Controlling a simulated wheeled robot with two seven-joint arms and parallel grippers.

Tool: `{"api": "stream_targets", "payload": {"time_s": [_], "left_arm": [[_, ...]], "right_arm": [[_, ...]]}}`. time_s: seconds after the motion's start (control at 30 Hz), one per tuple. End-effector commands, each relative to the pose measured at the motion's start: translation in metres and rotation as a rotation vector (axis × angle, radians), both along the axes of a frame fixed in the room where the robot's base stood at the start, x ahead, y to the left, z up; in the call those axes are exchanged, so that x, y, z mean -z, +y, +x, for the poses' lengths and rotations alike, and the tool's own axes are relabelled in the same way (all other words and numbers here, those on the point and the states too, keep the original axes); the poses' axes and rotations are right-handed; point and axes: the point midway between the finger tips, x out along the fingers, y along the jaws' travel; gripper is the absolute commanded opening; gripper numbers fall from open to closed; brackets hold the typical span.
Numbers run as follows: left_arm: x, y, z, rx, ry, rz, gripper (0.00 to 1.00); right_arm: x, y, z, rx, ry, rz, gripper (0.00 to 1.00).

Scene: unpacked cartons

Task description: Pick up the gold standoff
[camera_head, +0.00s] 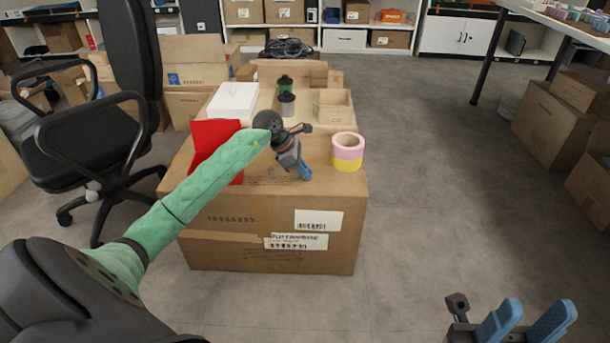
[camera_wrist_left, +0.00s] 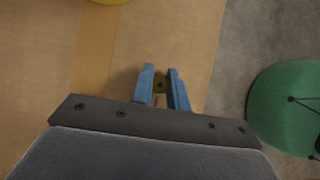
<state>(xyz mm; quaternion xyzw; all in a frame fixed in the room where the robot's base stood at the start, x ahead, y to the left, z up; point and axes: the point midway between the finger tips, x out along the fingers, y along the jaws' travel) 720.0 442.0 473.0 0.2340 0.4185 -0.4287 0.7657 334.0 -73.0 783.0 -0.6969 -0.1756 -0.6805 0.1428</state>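The gold standoff (camera_wrist_left: 160,85) is a small brass-coloured piece with a dark hole in its end. It shows in the left wrist view, between the blue fingertips of my left gripper (camera_wrist_left: 161,75). The fingers stand a small gap apart with the standoff in that gap; whether both press on it I cannot tell. In the head view my left gripper (camera_head: 303,171) points down at the top of the front carton (camera_head: 230,240), and the standoff cannot be made out there. My right gripper (camera_head: 527,322) is at the lower right, open and empty, away from the carton.
A pink and yellow tape roll (camera_head: 347,152) stands right of my left gripper. A red open box (camera_head: 213,150) is at its left, partly behind my green arm. Behind are a white box (camera_head: 233,100), a dark-capped bottle (camera_head: 286,103) and a small open carton (camera_head: 335,107).

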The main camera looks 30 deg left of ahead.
Motion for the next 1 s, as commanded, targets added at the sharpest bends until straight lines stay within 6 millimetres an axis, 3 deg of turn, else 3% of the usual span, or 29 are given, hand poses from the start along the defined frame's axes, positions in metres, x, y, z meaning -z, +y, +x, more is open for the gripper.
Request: {"api": "stream_targets", "payload": {"time_s": [0.07, 0.4, 0.67, 1.0], "left_arm": [[0.0, 0.0, 0.0, 0.0, 0.0, 0.0, 0.0], [-0.003, 0.0, 0.0, 0.0, -0.001, 0.001, 0.0], [-0.044, 0.001, 0.0, 0.0, -0.004, 0.003, 0.0], [-0.085, -0.066, -0.017, 0.003, -0.003, 0.002, 0.0]], "right_arm": [[-0.001, 0.0, 0.0, 0.001, -0.001, 0.004, 0.36], [-0.004, 0.0, 0.001, 0.003, -0.001, 0.017, 0.36], [-0.019, -0.003, -0.001, -0.006, -0.001, 0.026, 0.36], [-0.041, -0.009, -0.003, -0.02, -0.015, 0.067, 0.36]]}}
